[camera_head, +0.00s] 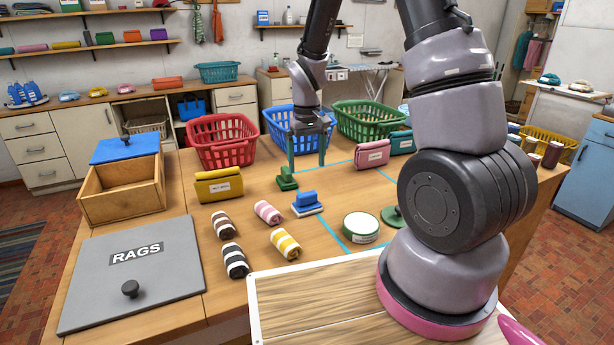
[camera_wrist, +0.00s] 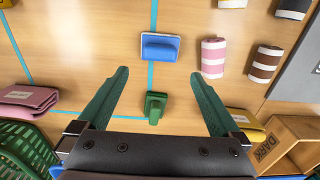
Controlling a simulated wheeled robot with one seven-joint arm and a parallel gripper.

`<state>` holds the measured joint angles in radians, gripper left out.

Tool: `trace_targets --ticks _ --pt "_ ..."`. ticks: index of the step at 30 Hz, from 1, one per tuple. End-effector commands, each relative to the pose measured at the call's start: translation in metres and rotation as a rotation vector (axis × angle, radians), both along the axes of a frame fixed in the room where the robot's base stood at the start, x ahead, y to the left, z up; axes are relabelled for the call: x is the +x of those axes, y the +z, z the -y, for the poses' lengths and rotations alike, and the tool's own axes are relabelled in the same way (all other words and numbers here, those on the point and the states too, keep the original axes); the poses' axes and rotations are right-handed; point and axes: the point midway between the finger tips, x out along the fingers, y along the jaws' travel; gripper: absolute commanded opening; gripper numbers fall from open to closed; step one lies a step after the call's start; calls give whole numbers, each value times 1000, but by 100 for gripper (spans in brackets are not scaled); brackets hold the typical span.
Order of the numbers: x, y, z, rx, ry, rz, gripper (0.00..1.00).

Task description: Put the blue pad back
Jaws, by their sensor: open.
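The blue pad (camera_head: 307,203) with its raised blue grip lies flat on the wooden table, across a blue tape line. It also shows in the wrist view (camera_wrist: 160,48), ahead of my fingertips. My gripper (camera_head: 307,152) is open and empty, pointing down over the table farther back than the pad. In the wrist view its green fingers (camera_wrist: 163,72) are wide apart.
Rolled cloths (camera_head: 285,244) lie left and front of the blue pad. A round green-rimmed tin (camera_head: 361,227) is to its right. A yellow pouch (camera_head: 218,186), an open wooden box (camera_head: 122,190) and a grey RAGS lid (camera_head: 135,272) are left. Baskets (camera_head: 222,141) line the back.

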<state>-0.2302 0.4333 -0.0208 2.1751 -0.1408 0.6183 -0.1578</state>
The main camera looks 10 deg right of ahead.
Motion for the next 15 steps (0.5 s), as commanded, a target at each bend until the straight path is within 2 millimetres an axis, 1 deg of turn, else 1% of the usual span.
trace_targets --ticks 1,8,11,14,15 --pt "0 5 0 1 1 3 100" --pt "-1 15 1 2 -6 7 100" --pt "-2 35 5 15 -34 35 100" --pt "-9 71 11 39 -83 82 100" --pt "-13 87 14 50 -107 105 100"
